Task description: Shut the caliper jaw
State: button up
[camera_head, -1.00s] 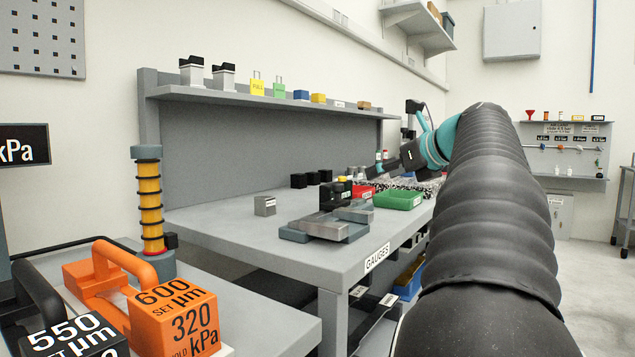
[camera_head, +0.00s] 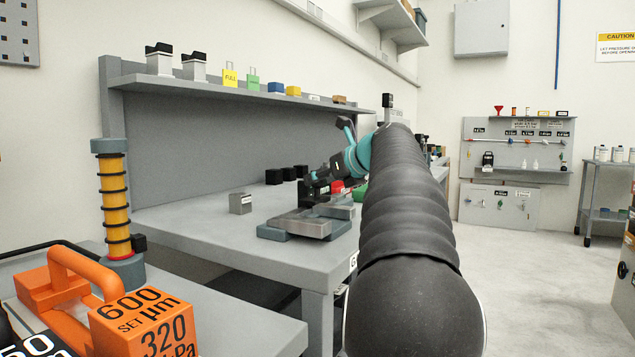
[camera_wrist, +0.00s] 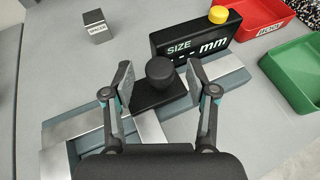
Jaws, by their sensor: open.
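The caliper is a grey flat gauge with steel bars (camera_head: 300,224) lying on the bench. In the wrist view its sliding part carries a round black knob (camera_wrist: 160,72) on a black block. Its black display (camera_wrist: 192,52) reads "SIZE --- mm" and has a yellow button (camera_wrist: 218,14) on top. My gripper (camera_wrist: 160,86) is open, with one finger on each side of the knob. A gap shows between each finger and the knob, so I see no contact. In the head view the gripper is small and partly merges with the dark display.
A small grey block (camera_wrist: 97,27) stands left of the caliper. A red tray (camera_wrist: 262,16) and a green tray (camera_wrist: 296,75) stand to its right.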

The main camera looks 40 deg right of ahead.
jog(key=shift+x, duration=1.15)
